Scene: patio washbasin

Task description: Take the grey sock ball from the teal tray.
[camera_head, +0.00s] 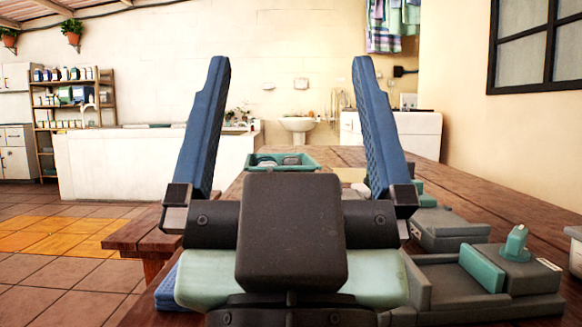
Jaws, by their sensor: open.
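My gripper (291,125) is in the foreground with its two blue fingers raised and spread wide apart. Nothing is between them. The teal tray (311,164) sits beyond it on the wooden table, seen low between the fingers; my gripper's body hides part of its near side. Small greyish lumps lie in the tray. One at the right (291,160) looks grey and may be the grey sock ball, but it is too small to be sure. My gripper is apart from the tray.
Grey boxes with teal parts (450,229) stand on the table at the right. A wooden bench (143,236) is at the left. A white washbasin (298,125) and a low white wall (115,163) are behind.

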